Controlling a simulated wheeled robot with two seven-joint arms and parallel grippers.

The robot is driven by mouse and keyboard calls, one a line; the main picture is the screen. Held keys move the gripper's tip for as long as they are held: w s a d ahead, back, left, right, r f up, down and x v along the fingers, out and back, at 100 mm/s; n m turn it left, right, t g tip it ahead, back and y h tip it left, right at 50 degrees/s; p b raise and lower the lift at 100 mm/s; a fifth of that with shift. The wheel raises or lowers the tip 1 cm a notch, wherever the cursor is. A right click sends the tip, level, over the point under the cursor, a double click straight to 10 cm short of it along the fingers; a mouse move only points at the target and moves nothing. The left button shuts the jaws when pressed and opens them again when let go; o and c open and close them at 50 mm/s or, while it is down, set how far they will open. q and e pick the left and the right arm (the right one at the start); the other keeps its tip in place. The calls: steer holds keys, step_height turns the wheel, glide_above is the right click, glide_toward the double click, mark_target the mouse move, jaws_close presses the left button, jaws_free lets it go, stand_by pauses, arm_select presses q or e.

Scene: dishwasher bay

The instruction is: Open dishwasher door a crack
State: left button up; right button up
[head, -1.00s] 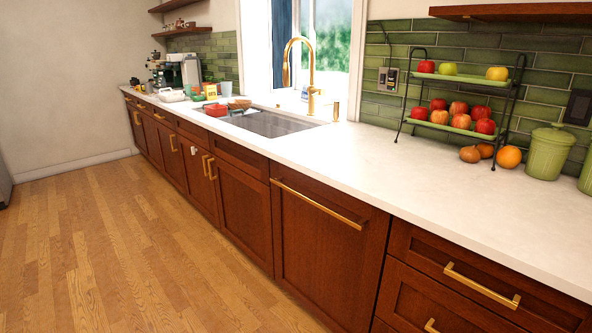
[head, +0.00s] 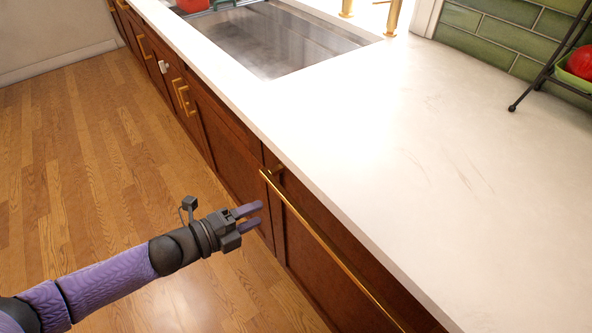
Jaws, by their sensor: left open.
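The dishwasher door (head: 303,255) is a dark wood panel under the counter in the head view. Its long gold bar handle (head: 322,243) runs along the top of the panel. The door looks shut, flush with the cabinets beside it. My left gripper (head: 254,217) has purple fingers that are apart with nothing between them. It is just left of the handle's far end and looks apart from it, though the depth gap is hard to judge. My right gripper is not in view.
The white counter (head: 340,130) runs above the door, with the steel sink (head: 270,40) farther along. Cabinets with gold handles (head: 181,97) continue to the left. The wooden floor (head: 100,180) in front is clear. A black rack leg (head: 535,85) stands at upper right.

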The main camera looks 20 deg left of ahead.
mark_target(289, 199)
arm_select(q)
steer(key=b+x, duration=0.3)
steer(key=x, duration=0.5)
steer(key=shift+d+f, duration=0.2)
steer(key=shift+d, duration=0.1)
steer(key=shift+w, duration=0.2)
steer(key=c, duration=0.4)
jaws_close()
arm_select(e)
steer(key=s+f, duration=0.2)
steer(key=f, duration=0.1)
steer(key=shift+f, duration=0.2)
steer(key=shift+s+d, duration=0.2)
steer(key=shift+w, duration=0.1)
